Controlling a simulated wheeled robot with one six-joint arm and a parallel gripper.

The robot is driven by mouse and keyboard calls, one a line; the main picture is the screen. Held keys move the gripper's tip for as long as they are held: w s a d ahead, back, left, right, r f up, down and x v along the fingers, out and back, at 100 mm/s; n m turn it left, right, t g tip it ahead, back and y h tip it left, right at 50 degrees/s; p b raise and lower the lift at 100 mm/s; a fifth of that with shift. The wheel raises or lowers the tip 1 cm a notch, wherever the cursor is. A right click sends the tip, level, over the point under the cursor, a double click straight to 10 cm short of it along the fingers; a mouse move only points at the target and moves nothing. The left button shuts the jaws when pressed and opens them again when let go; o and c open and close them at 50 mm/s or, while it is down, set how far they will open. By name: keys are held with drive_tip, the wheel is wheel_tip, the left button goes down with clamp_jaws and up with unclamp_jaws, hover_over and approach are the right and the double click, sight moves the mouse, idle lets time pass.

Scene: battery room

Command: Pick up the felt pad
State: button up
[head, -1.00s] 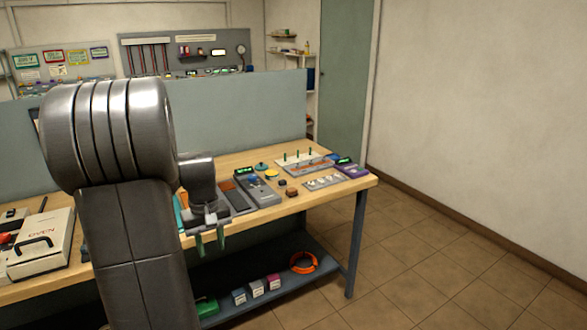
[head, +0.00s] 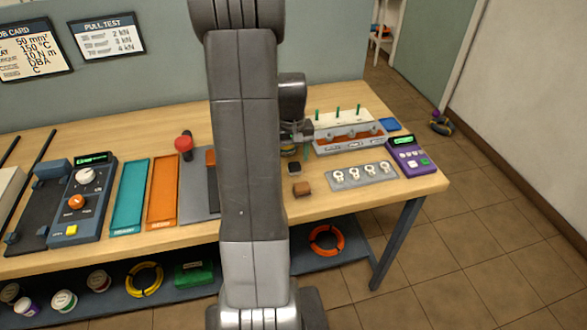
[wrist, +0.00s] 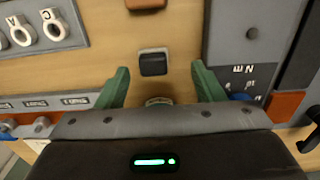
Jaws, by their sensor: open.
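A small dark square pad with a pale edge, which I take for the felt pad, lies on the wooden bench in the head view (head: 294,168). It also shows in the wrist view (wrist: 153,64), just beyond my fingertips and roughly centred between them. My gripper (wrist: 160,80) is open, its two green fingers spread on either side and not touching the pad. In the head view my arm hides part of the bench, and the gripper is partly visible just behind the pad. A round pale thing (wrist: 158,101) sits between the finger bases, partly hidden.
A brown block (head: 302,189) lies just in front of the pad. A grey plate with white lettered rings (head: 362,175), a rack with green pegs (head: 350,140) and a purple device (head: 408,156) stand to the right. A grey panel (wrist: 240,45) lies close by in the wrist view.

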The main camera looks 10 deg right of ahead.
sight(294, 164)
drive_tip(key=f, duration=0.2)
drive_tip(key=d+f, duration=0.1)
drive_tip(key=shift+w+f+p, duration=0.15)
drive_tip(key=shift+w+p, duration=0.15)
drive_tip(key=shift+w, duration=0.1)
drive_tip(key=shift+f, duration=0.55)
drive_tip(key=c, duration=1.1)
